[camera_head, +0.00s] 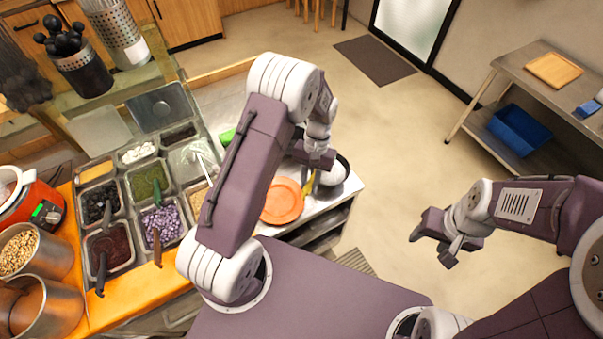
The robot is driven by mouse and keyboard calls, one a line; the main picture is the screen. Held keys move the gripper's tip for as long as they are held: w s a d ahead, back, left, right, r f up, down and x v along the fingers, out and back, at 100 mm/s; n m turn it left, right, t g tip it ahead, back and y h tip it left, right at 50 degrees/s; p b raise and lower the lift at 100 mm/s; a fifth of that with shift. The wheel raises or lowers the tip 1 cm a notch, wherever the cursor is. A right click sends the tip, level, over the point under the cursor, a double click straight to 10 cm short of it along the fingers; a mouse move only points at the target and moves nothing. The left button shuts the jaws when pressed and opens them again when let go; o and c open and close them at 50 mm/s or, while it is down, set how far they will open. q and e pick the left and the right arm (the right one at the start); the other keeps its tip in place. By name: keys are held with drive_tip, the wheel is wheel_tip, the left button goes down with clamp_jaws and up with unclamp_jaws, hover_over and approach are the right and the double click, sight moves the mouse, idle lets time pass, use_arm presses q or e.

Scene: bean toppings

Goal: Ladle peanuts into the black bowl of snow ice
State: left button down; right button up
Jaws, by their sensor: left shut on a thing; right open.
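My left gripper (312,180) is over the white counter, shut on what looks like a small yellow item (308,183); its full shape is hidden. A black bowl (346,160) with a white heap, the snow ice (333,175), stands just right of and partly behind these fingers. I cannot tell whether they touch. A tan topping, seemingly the peanuts (197,200), shows in a bin at the right of the topping station, partly hidden by my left arm. My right gripper (432,240) is open and empty above the floor at the right.
An orange plate (282,202) lies on the counter left of the bowl. Topping bins hold purple cubes (162,223), green beans (148,182) and dark toppings, several with utensils. Steel pots (35,250) and a red cooker (30,205) stand at left.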

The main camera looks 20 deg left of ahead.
use_arm(q)
drive_tip(key=s+d+r+p, duration=0.1)
drive_tip(key=d+r+p, duration=0.35)
drive_tip(key=p, duration=0.95)
use_arm(e)
wheel_tip(320, 180, up, 15)
use_arm(q)
wheel_tip(320, 180, down, 7)
drive_tip(key=n+t+h+b, duration=0.5)
drive_tip(key=t+h+b, duration=0.4)
drive_tip(key=h+b, duration=1.2)
drive_tip(key=b, duration=0.9)
drive_tip(key=shift+s+d+n, duration=0.2)
drive_tip(key=shift+s+n, duration=0.1)
drive_tip(key=shift+s, duration=0.1)
use_arm(e)
wheel_tip(320, 180, down, 30)
drive_tip(key=shift+r, duration=0.2)
use_arm(q)
drive_tip(key=shift+f, duration=0.1)
